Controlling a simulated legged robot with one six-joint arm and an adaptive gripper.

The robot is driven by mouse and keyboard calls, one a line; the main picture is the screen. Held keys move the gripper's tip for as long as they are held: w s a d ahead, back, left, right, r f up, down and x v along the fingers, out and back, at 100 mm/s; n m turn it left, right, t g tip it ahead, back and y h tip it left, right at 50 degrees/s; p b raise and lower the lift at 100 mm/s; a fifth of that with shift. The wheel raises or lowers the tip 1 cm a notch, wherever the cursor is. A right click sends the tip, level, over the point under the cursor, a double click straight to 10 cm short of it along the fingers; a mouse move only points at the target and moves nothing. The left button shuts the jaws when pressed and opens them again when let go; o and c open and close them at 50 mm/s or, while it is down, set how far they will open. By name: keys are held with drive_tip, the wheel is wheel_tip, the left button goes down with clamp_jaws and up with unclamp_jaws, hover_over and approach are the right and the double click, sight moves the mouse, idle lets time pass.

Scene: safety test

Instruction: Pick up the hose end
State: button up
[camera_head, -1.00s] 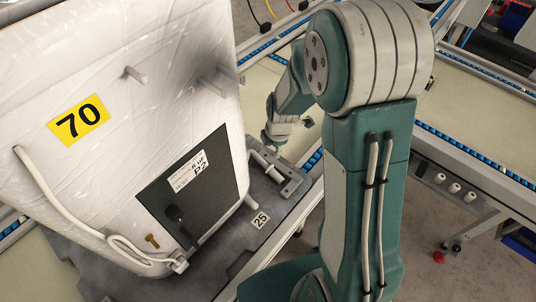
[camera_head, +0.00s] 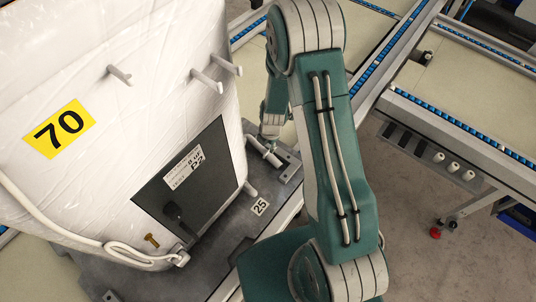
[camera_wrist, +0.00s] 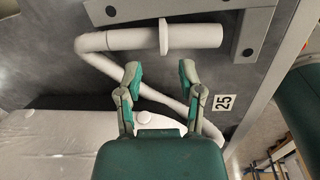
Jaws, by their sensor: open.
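The hose end (camera_wrist: 195,37) is a thick white cylinder with a flange around it, lying across the dark grey base in the wrist view. A thinner white hose (camera_wrist: 95,45) bends from its left side and runs back under my gripper. My gripper (camera_wrist: 160,72) is open and empty, its two green and grey fingers apart from each other, just short of the hose end in that picture. In the head view the hose end (camera_head: 264,153) lies beside the white wrapped tank, with my gripper (camera_head: 269,141) close by; the fingers are too small there to judge contact.
The white tank (camera_head: 165,50) with a yellow 70 label stands left of my arm. Pegs (camera_head: 207,80) stick out of it. A grey bracket (camera_wrist: 250,35) borders the hose end on the right. Conveyors with blue rollers (camera_head: 460,130) lie at the right.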

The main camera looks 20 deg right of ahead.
sight(268, 151)
drive_tip(key=shift+w+f, duration=0.1)
drive_tip(key=shift+f, duration=1.85)
clamp_jaws()
